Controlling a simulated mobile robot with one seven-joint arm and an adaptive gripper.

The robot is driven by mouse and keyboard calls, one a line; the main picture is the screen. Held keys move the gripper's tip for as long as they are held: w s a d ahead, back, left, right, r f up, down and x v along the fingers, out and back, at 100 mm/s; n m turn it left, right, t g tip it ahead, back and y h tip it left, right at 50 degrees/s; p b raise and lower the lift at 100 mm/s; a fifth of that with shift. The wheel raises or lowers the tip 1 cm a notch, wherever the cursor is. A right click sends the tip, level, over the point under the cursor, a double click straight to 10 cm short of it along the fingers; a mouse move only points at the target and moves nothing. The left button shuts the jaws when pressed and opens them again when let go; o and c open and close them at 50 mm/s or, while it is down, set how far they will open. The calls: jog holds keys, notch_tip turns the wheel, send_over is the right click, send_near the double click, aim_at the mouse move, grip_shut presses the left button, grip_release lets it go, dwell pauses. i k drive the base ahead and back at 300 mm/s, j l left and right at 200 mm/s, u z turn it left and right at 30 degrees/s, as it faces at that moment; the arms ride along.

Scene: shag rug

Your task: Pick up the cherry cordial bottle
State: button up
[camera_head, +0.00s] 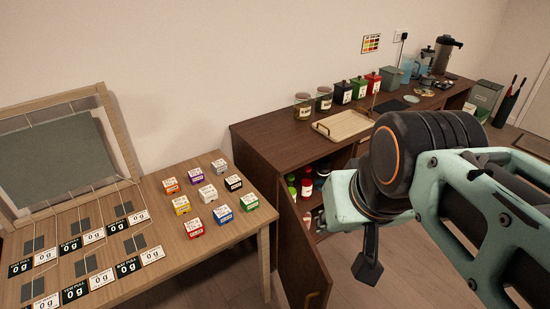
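An open cabinet under the dark wooden counter holds several small bottles or jars. A red one with a pale label (307,187) stands near the front of the opening; it may be the cherry cordial bottle, but its label is too small to read. Part of the cabinet's contents is hidden behind my arm. My gripper (368,262) shows only as a dark part below the pale green wrist, in front and to the right of the opening. It is apart from the red bottle. Its fingers cannot be made out clearly, and no held object is visible.
The cabinet door (303,262) stands open toward me. A wooden tray (322,128), jars and coloured boxes stand on the counter (262,133). A light table (215,240) at left holds small coloured boxes and weight cards. Floor (395,285) shows clear below my arm.

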aim_at(307, 181)
jog(key=k, duration=0.35)
jog(key=k+u, duration=0.15)
jog(key=u, duration=0.25)
jog(key=k+u, duration=0.15)
jog(key=u, duration=0.25)
jog(key=l+u, duration=0.15)
jog(key=u, duration=0.2)
jog(key=l+u, duration=0.2)
jog(key=u, duration=0.15)
jog(key=l, duration=4.05)
